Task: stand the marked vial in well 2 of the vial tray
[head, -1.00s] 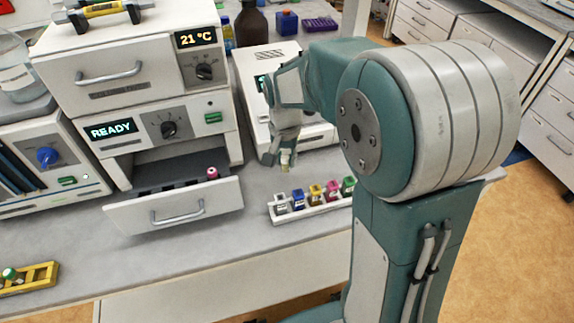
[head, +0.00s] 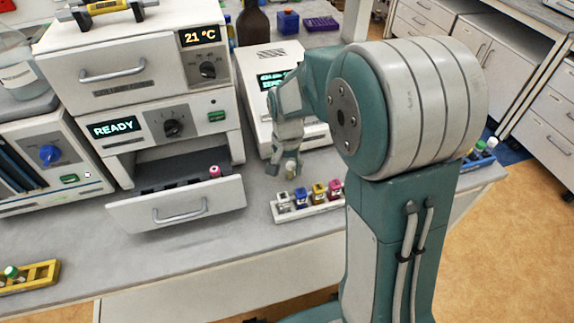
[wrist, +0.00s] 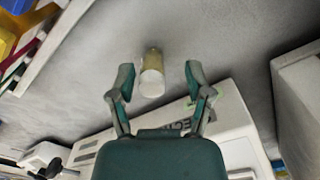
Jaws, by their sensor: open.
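A small vial (wrist: 151,75) with a pale cap and yellowish body is between the fingers of my gripper (wrist: 160,82) in the wrist view, with gaps on both sides. My gripper (head: 287,168) is open and points down over the bench in the head view, with the vial (head: 291,170) at its fingertips. I cannot read a mark on it. A white tray (head: 318,210) just in front holds several vials with coloured labels or caps. Its right end is hidden behind my arm, and well numbers are not legible.
An open drawer (head: 190,205) under the READY display holds a pink-capped vial (head: 214,171). A yellow rack (head: 40,274) with a green-capped vial is at lower left. A white instrument (head: 262,100) stands behind my gripper. Bench left of the tray is clear.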

